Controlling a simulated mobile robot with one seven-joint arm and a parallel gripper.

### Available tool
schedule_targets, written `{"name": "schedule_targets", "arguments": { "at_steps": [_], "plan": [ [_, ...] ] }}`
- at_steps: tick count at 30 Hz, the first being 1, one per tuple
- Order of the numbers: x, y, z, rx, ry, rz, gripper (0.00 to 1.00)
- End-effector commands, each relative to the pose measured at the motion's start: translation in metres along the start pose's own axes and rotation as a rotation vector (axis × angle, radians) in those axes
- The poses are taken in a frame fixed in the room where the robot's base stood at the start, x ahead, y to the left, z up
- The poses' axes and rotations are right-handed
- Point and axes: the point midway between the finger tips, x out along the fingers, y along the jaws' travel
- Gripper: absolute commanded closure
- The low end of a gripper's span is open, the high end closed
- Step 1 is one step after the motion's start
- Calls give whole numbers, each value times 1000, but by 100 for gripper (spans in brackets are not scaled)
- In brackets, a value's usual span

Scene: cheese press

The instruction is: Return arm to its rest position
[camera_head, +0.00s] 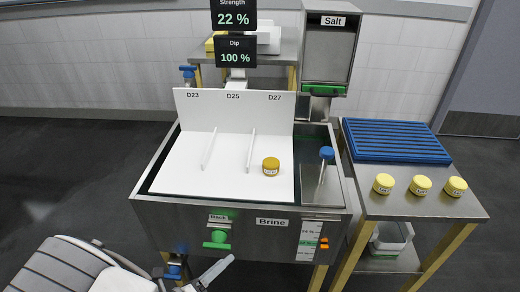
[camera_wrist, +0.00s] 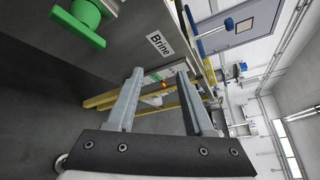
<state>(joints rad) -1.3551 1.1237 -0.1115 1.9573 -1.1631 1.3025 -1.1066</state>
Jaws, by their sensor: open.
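My arm is folded low in front of the brine tank, at the bottom left of the head view. My gripper (camera_head: 218,272) is only partly in that view, with one grey finger showing below the tank's front. In the wrist view my gripper (camera_wrist: 160,75) shows two spread fingers with nothing between them. The steel brine tank (camera_head: 165,215) stands just beyond it. A green handle (camera_head: 216,240) under the "Rack" label is on the tank's front, and the handle also shows at the upper left of the wrist view (camera_wrist: 78,28).
A yellow cheese (camera_head: 271,167) sits on the white rack (camera_head: 180,175) in the D27 lane. A side table (camera_head: 400,207) holds a blue grate (camera_head: 395,140) and three yellow cheeses (camera_head: 420,185). A salt hopper (camera_head: 328,50) stands behind. Floor at left is clear.

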Motion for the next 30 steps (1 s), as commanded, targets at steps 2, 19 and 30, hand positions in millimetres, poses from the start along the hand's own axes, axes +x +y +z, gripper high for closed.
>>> {"name": "schedule_targets", "arguments": {
  "at_steps": [2,19,30],
  "plan": [
    [12,-25,8,135,117,-10,48],
    [59,-186,9,1128,825,-217,48],
    [61,-276,-6,1810,1178,-443,48]
  ]
}}
